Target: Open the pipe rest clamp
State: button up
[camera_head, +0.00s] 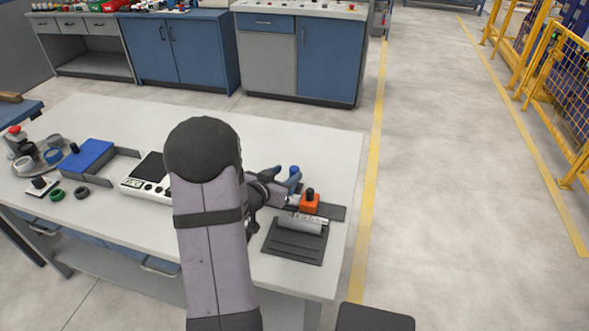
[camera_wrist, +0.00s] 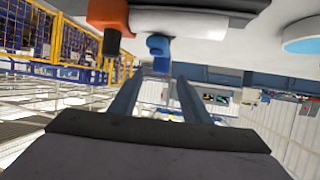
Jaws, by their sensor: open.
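The pipe rest (camera_head: 293,246) is a dark grey grooved block near the right end of the table. A light pipe (camera_head: 302,224) lies along its back edge. An orange block (camera_head: 309,204) with a black knob stands just behind the pipe; it also shows at the top of the wrist view (camera_wrist: 108,14). A blue knob-like part (camera_wrist: 158,46) stands beside the orange block, and shows in the head view too (camera_head: 294,171). I cannot tell which part is the clamp's handle. My gripper (camera_wrist: 157,82) is open, its fingertips apart close to the blue part, with nothing visibly held.
A white instrument box (camera_head: 148,175), a blue tray (camera_head: 87,158) and several small rings and fittings (camera_head: 57,194) lie on the left of the table (camera_head: 330,150). My arm hides part of the table's middle.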

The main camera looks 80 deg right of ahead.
aim_at(293, 170)
jog(key=shift+p+x, duration=0.45)
jog(key=shift+x, duration=2.9)
jog(key=shift+f, duration=0.1)
grip_shut()
